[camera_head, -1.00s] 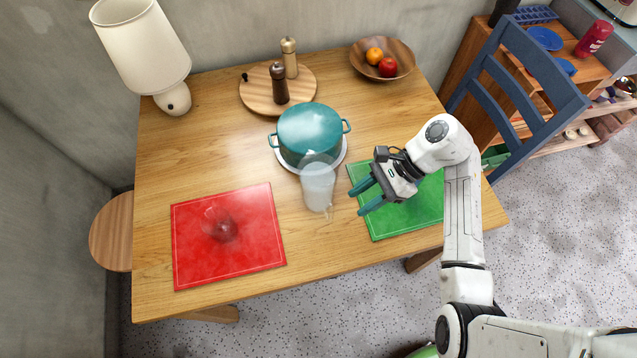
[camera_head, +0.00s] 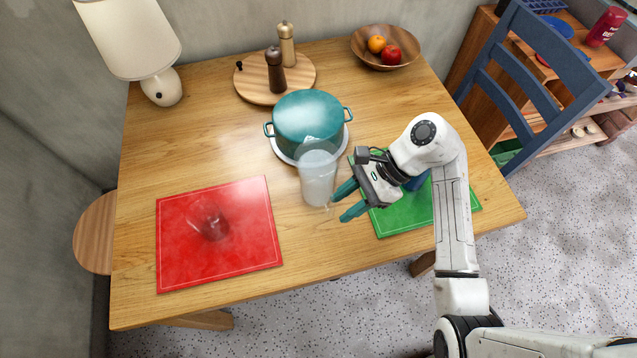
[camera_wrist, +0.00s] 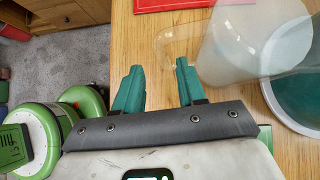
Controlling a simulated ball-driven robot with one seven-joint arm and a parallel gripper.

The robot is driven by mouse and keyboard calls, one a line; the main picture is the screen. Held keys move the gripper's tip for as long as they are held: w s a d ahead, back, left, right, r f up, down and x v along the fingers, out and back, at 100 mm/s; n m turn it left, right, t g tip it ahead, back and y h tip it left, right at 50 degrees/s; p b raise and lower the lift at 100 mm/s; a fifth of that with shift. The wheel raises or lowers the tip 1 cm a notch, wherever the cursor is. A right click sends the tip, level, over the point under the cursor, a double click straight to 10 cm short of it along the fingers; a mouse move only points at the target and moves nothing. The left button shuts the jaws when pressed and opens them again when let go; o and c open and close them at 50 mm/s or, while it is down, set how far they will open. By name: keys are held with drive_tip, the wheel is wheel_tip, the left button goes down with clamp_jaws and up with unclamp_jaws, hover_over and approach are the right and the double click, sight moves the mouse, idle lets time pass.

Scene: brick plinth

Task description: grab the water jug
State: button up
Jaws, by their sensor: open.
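The water jug (camera_head: 318,180) is a clear, frosted-looking pitcher standing upright on the wooden table, in front of the teal pot. It also shows in the wrist view (camera_wrist: 228,50), where a faint clear loop, seemingly its handle, lies just ahead of the fingertips. My gripper (camera_head: 345,201) is open and empty, just right of the jug, with its teal fingers pointing at it. In the wrist view my gripper (camera_wrist: 160,66) has a clear gap between its fingers, with bare table between them. I cannot tell whether a finger touches the handle.
The teal pot (camera_head: 308,118) on a pale plate stands close behind the jug. A red mat (camera_head: 180,270) with a clear glass (camera_head: 211,222) lies left. A green mat (camera_head: 400,222) lies under my arm, with a dark blue item (camera_head: 416,183) partly hidden. The front middle table is free.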

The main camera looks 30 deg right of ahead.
sight(332, 212)
drive_tip(key=f+b, duration=0.1)
drive_tip(key=a+f+b, duration=0.1)
drive_tip(key=b, duration=0.1)
drive_tip(key=shift+w+a+f, duration=0.15)
drive_tip(key=shift+w, duration=0.2)
drive_tip(key=shift+a, duration=0.4)
drive_tip(key=shift+w+a+f, duration=0.2)
drive_tip(key=shift+a+f, duration=0.25)
drive_tip(key=shift+f, duration=0.05)
clamp_jaws()
idle(0.4)
